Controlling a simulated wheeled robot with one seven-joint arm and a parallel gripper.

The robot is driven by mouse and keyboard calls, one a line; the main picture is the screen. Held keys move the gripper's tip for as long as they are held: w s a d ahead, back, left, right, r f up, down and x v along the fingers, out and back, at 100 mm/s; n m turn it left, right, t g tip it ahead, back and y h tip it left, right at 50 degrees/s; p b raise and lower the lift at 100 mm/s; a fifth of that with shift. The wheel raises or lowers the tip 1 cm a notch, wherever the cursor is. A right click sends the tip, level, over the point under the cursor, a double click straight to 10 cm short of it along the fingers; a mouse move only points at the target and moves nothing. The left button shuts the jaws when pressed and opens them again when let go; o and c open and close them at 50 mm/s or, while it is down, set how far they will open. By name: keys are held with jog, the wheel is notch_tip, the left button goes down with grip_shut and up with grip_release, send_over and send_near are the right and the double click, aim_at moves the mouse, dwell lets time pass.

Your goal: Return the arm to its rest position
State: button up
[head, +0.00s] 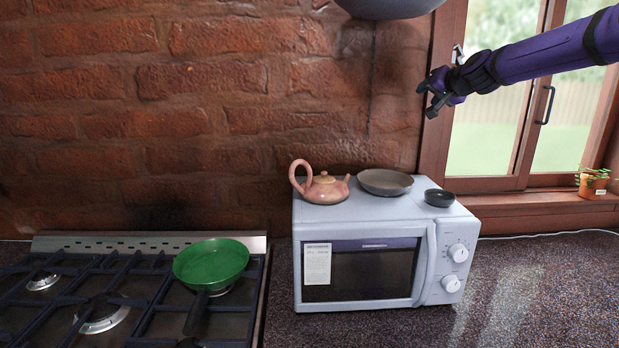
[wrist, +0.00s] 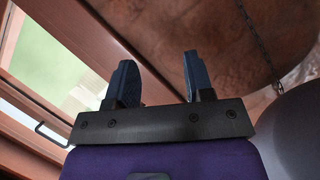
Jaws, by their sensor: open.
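My gripper (head: 432,97) is at the end of my purple arm, which reaches in from the upper right in the head view. It is raised in front of the brick wall and window frame, above the right side of the microwave. In the wrist view my gripper (wrist: 158,78) shows two dark fingers standing apart with nothing between them. It is open and empty.
A white microwave (head: 427,215) carries a pink teapot (head: 326,189), a shallow bowl (head: 386,182) and a small dark bowl (head: 439,198). A hanging dark pan (wrist: 296,128) is near my gripper. A green pan (head: 211,262) sits on the stove (head: 90,243). A potted plant (head: 592,182) stands at the window.

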jog(key=s+a+f+n+g+h, duration=0.1)
jog(key=s+a+f+n+g, duration=0.15)
jog(key=s+a, duration=0.45)
jog(key=s+a+f+n+g+h, duration=0.1)
jog(key=s+a+f+n+g, duration=0.15)
jog(key=s, duration=0.85)
jog(key=s+d+f+g, duration=0.1)
jog(key=s+d+f, duration=0.1)
jog(key=s, duration=1)
jog(key=s+d+f+g+h, duration=0.1)
jog(key=s+d+f, duration=0.1)
jog(key=s, duration=1)
jog(key=s+d+f+m+g+h, duration=0.1)
jog(key=s+f, duration=0.3)
jog(key=s, duration=0.8)
jog(key=shift+d, duration=0.6)
